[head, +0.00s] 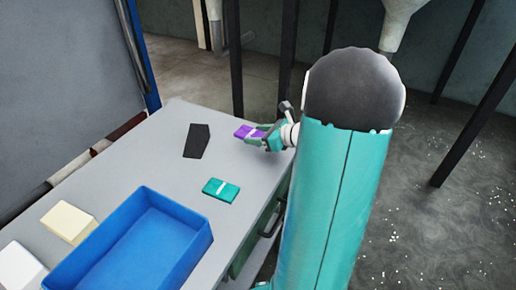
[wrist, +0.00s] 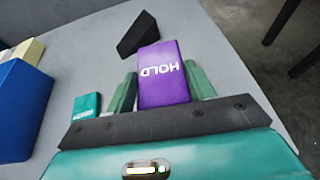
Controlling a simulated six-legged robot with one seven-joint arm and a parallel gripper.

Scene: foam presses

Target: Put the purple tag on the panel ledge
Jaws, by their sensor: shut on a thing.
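The purple tag (head: 243,131) is in my gripper (head: 256,136), over the far right part of the grey table. In the wrist view the tag (wrist: 165,88) stands between the two green fingers of the gripper (wrist: 162,92), with white "HOLD" lettering upside down on its face. The fingers are shut on its sides. Whether the tag touches the table cannot be told. A panel ledge cannot be clearly picked out in either view.
A black wedge-shaped block (head: 197,141) lies left of the tag. A teal tag (head: 221,190) lies nearer on the table (head: 150,150). A blue bin (head: 195,245) and cream (head: 68,222) and white (head: 18,268) blocks are at the near left. A large grey panel (head: 60,80) stands behind the table.

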